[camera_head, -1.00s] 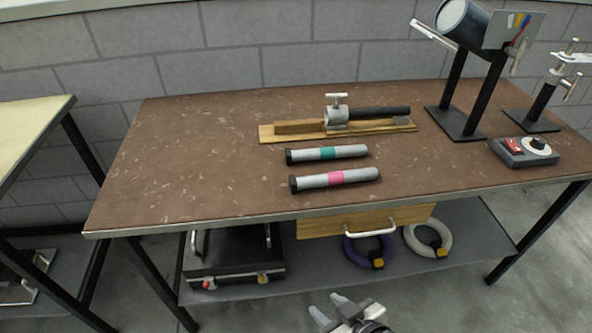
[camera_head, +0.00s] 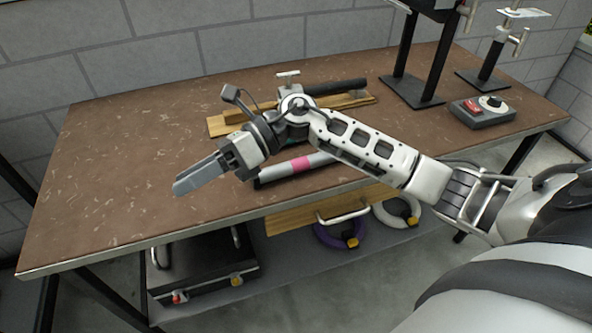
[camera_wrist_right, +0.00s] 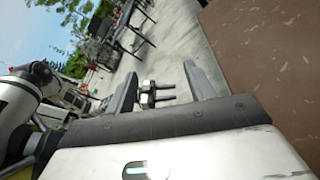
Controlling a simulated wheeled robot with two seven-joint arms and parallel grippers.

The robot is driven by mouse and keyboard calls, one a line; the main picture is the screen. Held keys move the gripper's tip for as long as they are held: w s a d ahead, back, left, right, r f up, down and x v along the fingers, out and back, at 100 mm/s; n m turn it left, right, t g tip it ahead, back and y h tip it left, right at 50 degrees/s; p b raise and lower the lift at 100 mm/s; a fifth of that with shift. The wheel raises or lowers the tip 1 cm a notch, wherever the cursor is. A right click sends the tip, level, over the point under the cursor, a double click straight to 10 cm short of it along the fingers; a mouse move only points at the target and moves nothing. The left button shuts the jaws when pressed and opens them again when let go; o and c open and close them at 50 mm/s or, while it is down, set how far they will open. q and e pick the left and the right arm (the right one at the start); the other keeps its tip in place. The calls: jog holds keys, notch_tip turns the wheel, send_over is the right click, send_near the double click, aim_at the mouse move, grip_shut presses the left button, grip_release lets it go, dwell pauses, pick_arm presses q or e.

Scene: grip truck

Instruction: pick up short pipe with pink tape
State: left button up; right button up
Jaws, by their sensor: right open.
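The short grey pipe with pink tape (camera_head: 303,163) lies on the brown workbench (camera_head: 110,180) near its front edge. My right forearm hides its right end, and its dark left end shows below the wrist. My right gripper (camera_head: 180,187) is open and empty above the bench, left of the pipe and pointing left, away from it. In the right wrist view its two fingers (camera_wrist_right: 160,90) are apart, with no pipe between them. What looks like my left gripper (camera_wrist_right: 152,94) shows small beyond them, its two prongs apart and empty. The green-taped pipe is almost wholly hidden behind my right arm.
A wooden board with a clamp (camera_head: 289,76) and dark tube (camera_head: 335,87) lies behind my arm. Black stands (camera_head: 415,70) and a grey control box (camera_head: 483,111) are at the right. The bench's left part is clear. A black case (camera_head: 205,268) sits on the lower shelf.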

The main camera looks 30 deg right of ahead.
jog(key=w+d+n+h, duration=0.2)
jog(key=d+n+h, duration=0.15)
jog(key=d, duration=0.25)
jog(key=w+d+n+h, duration=0.2)
jog(key=d+h, duration=0.2)
jog(key=d, duration=0.2)
jog(key=h+b, duration=0.1)
jog(key=h, duration=0.5)
send_near(300, 160)
jog(key=f, duration=0.3)
jog(key=shift+w+a+f+h, duration=0.2)
jog(key=shift+w+a+h, duration=0.05)
jog(key=shift+a+f+p, duration=0.2)
jog(key=shift+f, duration=0.8)
jog(key=shift+a+f+p, duration=0.15)
jog(key=shift+a+f, duration=0.1)
jog(key=shift+f, duration=0.75)
jog(key=shift+a+f+p, duration=0.2)
jog(key=shift+f, duration=0.8)
grip_shut()
jog(key=shift+r, duration=0.1)
